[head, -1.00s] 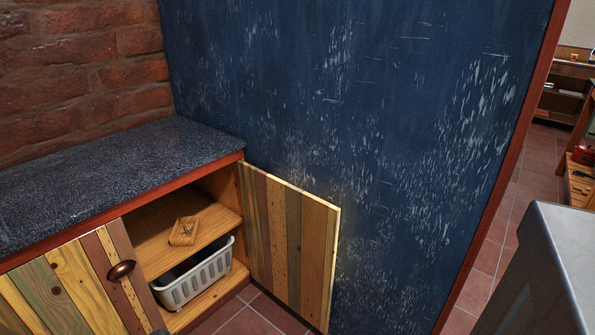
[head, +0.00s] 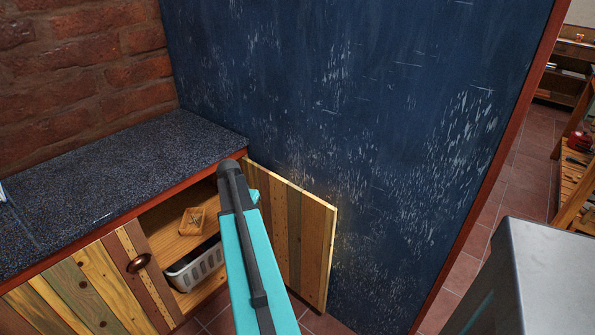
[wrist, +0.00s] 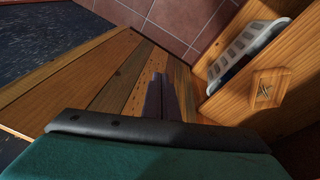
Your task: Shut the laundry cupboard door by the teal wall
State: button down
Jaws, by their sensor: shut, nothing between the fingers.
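The laundry cupboard door (head: 292,234), made of mixed wooden planks, stands open beside the dark blue scratched wall (head: 390,150) in the head view. In the wrist view the door (wrist: 95,85) spreads across the left and middle. My gripper (wrist: 159,78) is shut and empty, its dark fingers in front of the planks; I cannot tell whether they touch. In the head view my teal arm covers part of the opening and the door's hinge side, and the fingertips are hidden. The cupboard's shelf (head: 172,238) is exposed.
A white basket (head: 198,268) sits low in the cupboard and a small wooden tray (head: 192,221) on the shelf above. The speckled countertop (head: 120,185) runs left along the brick wall. A grey block (head: 540,275) stands at right. Tiled floor (wrist: 185,25) lies beyond the door.

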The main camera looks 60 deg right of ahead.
jog(key=s+d+r+m+p, duration=0.2)
jog(key=s+d+r, duration=0.3)
jog(key=d+r, duration=0.2)
jog(key=s+d+r+m+h+p, duration=0.1)
jog(key=s+d+r, duration=0.4)
jog(key=r, duration=0.7)
jog(key=shift+d+m+p, duration=0.75)
jog(key=shift+d+m, duration=0.15)
jog(key=shift+d, duration=0.2)
jog(key=shift+s+f, duration=0.1)
jog(key=shift+f, duration=0.05)
jog(key=shift+d+p+x, duration=0.15)
jog(key=shift+p+x, duration=0.45)
jog(key=shift+x, duration=1.8)
jog(key=shift+d+p+x, duration=0.1)
jog(key=shift+p+x, duration=0.45)
jog(key=shift+x, duration=1.9)
jog(key=shift+s, duration=0.1)
jog(key=shift+a, duration=0.1)
jog(key=shift+s, duration=0.1)
